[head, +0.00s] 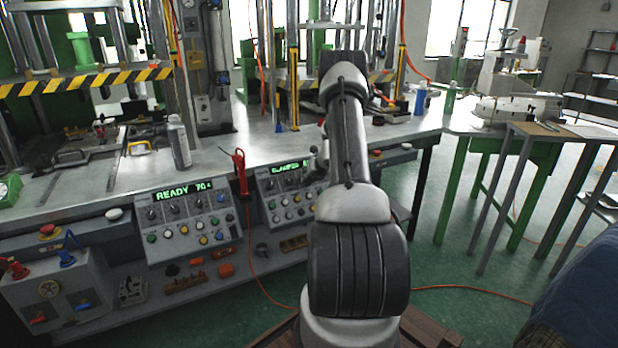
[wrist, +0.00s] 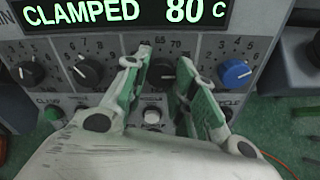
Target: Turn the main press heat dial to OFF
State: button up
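The wrist view shows a panel whose green display (wrist: 125,12) reads CLAMPED 80 C. A black dial (wrist: 161,73) below it has a printed scale with 65 and 70 legible. It looks like the heat dial, but its name label is hidden. My gripper (wrist: 163,66) is open, its green-padded fingers to the left and right of this dial. I cannot tell whether the pads touch it. The dial's pointer is not clear. In the head view the same panel (head: 283,183) is partly hidden behind my arm.
Another black dial (wrist: 86,72) is left of my left finger; a blue dial (wrist: 235,73) is right of my right finger. Buttons sit below. In the head view, a second panel (head: 190,222) reading READY 70 stands left, with a red-handled tool (head: 240,172) on a cord between panels.

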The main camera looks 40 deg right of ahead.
jog(key=shift+c, duration=1.3)
